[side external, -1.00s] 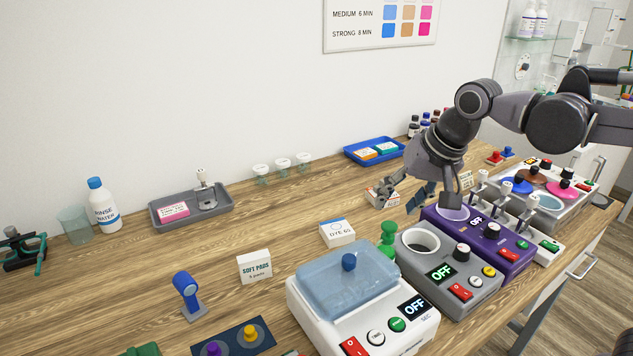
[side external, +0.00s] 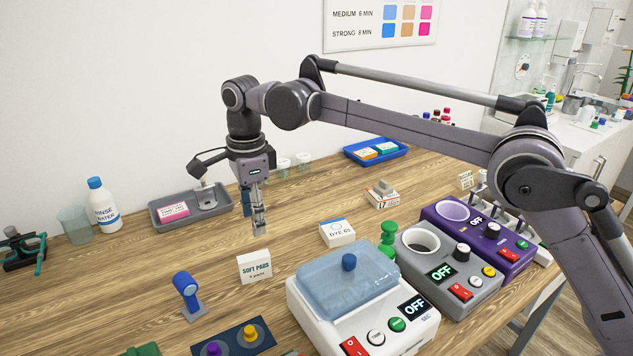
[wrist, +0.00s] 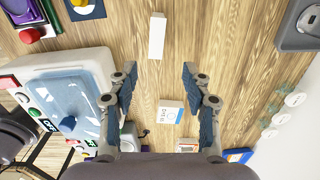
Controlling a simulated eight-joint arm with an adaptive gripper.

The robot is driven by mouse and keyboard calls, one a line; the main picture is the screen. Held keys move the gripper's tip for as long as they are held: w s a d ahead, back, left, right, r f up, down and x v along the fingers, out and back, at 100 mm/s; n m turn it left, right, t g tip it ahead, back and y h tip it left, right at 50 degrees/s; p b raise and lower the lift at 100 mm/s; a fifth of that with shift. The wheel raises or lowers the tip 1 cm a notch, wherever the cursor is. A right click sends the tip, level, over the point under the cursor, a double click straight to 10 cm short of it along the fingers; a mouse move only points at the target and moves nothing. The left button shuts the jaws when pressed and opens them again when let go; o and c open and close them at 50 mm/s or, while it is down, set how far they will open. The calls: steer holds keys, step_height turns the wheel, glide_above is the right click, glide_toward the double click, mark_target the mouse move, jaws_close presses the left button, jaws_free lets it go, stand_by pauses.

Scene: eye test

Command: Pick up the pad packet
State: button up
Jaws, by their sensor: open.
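The pad packet (side external: 254,267) is a small white box lettered "SOFT PADS", standing upright on the wooden table. In the wrist view a plain white box top (wrist: 157,36), which fits the packet, shows beyond the fingertips. My gripper (side external: 255,218) points down behind the packet in the side view, above the table and apart from it. In the wrist view my gripper (wrist: 155,88) is open, with a wide empty gap between its blue-padded fingers.
A white "DYE 61" box (side external: 337,233) stands to the packet's right. A white machine with a blue lid (side external: 340,283) is at the front right. A blue handled tool (side external: 187,295) stands to the left. A grey tray (side external: 163,220) lies behind. Bare table surrounds the packet.

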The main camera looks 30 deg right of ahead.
mark_target(253, 256)
steer(key=shift+a+f+m, duration=0.4)
steer(key=shift+a+f, duration=0.2)
steer(key=shift+a, duration=0.15)
steer(key=shift+f, duration=0.35)
steer(key=shift+s+d+f, duration=0.1)
steer(key=shift+d+f, duration=0.05)
steer(key=shift+f, duration=4.9)
steer(key=c, duration=1)
